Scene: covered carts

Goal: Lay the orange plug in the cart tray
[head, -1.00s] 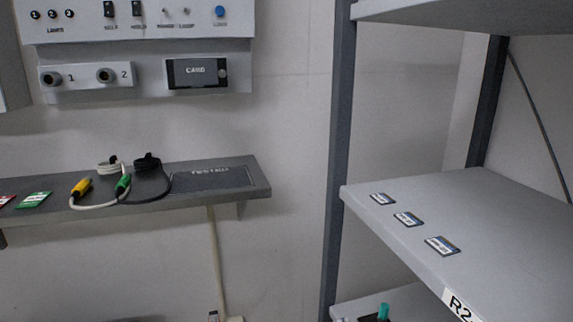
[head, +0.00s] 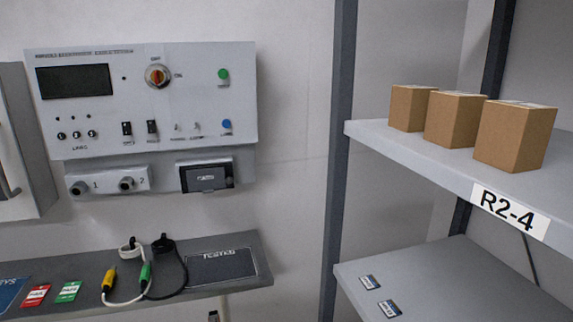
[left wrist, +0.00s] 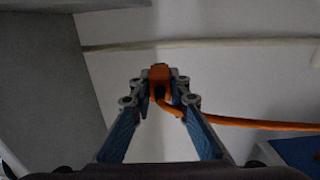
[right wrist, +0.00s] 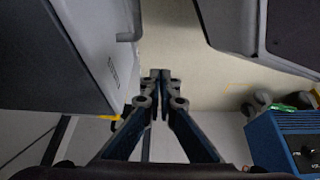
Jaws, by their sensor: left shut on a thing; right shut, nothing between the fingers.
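The orange plug (left wrist: 159,74) is between the fingertips of my left gripper (left wrist: 160,88) in the left wrist view. The gripper is shut on it, and an orange cable (left wrist: 250,123) runs from it to the right edge. My right gripper (right wrist: 160,85) is shut and empty in the right wrist view. Neither gripper shows in the head view. I cannot make out the cart tray in any view.
The head view shows a wall panel (head: 190,105), a ledge (head: 225,290) with yellow and green plugs (head: 108,280), and a rack shelf (head: 400,150) with boxes (head: 458,120). A blue device (right wrist: 290,140) stands at right in the right wrist view.

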